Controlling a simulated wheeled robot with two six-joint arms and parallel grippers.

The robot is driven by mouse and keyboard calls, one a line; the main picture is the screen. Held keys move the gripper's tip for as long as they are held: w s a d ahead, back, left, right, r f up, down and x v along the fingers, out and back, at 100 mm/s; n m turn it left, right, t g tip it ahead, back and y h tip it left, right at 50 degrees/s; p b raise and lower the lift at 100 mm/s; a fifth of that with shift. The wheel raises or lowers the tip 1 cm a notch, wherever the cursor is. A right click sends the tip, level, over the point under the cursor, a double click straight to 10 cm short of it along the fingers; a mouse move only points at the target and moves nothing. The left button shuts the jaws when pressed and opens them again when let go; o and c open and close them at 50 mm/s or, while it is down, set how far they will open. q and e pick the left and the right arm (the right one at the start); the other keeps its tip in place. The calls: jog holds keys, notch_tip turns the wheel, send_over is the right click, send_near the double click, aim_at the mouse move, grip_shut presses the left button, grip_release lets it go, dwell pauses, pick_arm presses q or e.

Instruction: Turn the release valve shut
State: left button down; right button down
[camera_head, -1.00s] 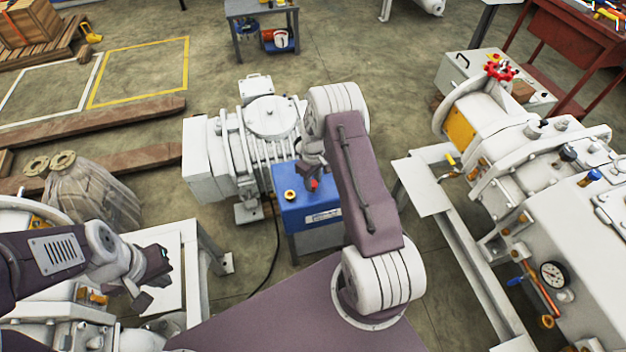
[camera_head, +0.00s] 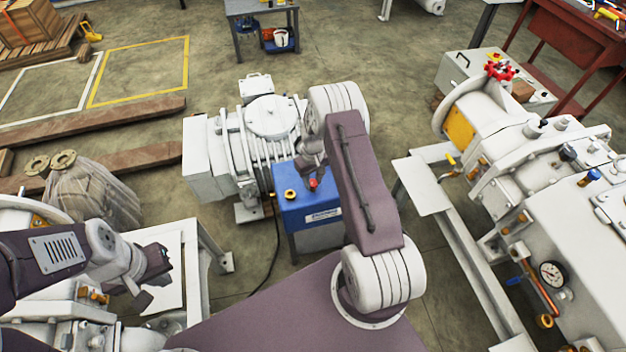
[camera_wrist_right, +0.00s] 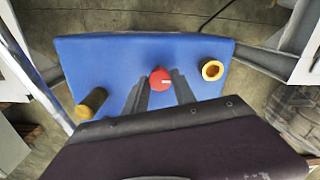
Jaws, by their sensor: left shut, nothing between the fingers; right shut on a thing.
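The release valve looks to be the red round knob (camera_head: 313,183) on top of the blue box (camera_head: 318,218). In the right wrist view the red knob (camera_wrist_right: 161,79) has a short white mark on its face, lying roughly sideways. My right gripper (camera_head: 311,177) reaches down to it from above. Its two dark fingers (camera_wrist_right: 161,90) lie on either side of the knob and are shut on it. My left gripper (camera_head: 154,279) is shut and empty, at the lower left, away from the blue box.
A brass ring fitting (camera_wrist_right: 212,70) and a yellow-capped brass fitting (camera_wrist_right: 91,103) flank the knob on the box top. A white ribbed pump (camera_head: 268,118) stands behind the box. White machines on frames (camera_head: 430,190) stand at the right and lower left.

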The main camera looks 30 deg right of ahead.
aim_at(313, 182)
jog(key=shift+w+r, duration=0.1)
jog(key=c, duration=1)
grip_release()
jog(key=shift+c, duration=0.2)
notch_tip(313, 182, up, 9)
jog(key=shift+p, duration=0.35)
